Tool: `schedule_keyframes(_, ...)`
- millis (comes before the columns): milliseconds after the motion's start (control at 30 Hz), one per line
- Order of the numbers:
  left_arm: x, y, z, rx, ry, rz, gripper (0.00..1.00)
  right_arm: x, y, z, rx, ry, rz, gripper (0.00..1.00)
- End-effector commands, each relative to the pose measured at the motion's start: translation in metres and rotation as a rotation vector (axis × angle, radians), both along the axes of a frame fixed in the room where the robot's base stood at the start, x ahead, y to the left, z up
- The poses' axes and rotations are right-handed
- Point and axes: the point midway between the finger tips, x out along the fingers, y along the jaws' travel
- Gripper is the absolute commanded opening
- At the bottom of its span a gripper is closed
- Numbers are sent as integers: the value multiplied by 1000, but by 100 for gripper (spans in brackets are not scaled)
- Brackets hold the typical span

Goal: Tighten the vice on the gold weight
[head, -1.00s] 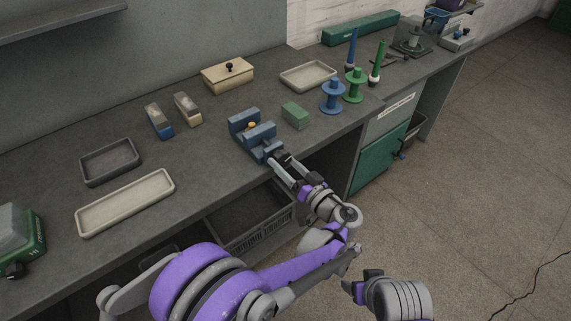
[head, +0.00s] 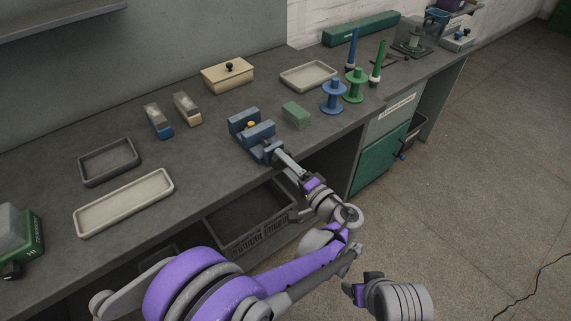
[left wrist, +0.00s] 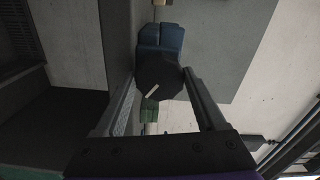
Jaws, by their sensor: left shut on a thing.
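The blue vice (head: 254,138) stands at the front edge of the grey bench. The small gold weight (head: 250,125) sits between its jaws; I cannot tell from here whether both jaws touch it. My left gripper (head: 279,157) is at the front of the vice, shut on the vice's knob. In the left wrist view the dark knob (left wrist: 159,77) with a white mark lies between the fingertips, with the blue vice body (left wrist: 160,37) behind it. At the lower right, part of my right arm's end (head: 366,287) shows, away from the bench; its fingers cannot be made out.
A green block (head: 295,115) stands just right of the vice. Blue (head: 333,96) and green (head: 355,85) spools stand further right. A cream tray (head: 125,203) and a dark tray (head: 109,161) lie to the left. A dark crate (head: 252,222) sits below the bench edge.

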Motion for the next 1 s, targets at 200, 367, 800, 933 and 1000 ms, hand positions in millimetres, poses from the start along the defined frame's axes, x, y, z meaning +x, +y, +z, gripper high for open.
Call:
schedule_keyframes(200, 1, 1, 1, 101, 70, 2, 17, 0, 0, -1, 0, 0, 0, 70)
schedule_keyframes(367, 1, 1, 1, 146, 102, 2, 17, 0, 0, -1, 0, 0, 0, 70)
schedule_keyframes(800, 1, 1, 1, 172, 122, 2, 17, 0, 0, -2, 0, 0, 0, 70)
schedule_keyframes(933, 1, 1, 2, 172, 122, 2, 17, 0, 0, -2, 0, 1, 0, 70)
schedule_keyframes(1000, 1, 1, 1, 172, 122, 2, 81, 0, 0, -2, 0, 0, 0, 70)
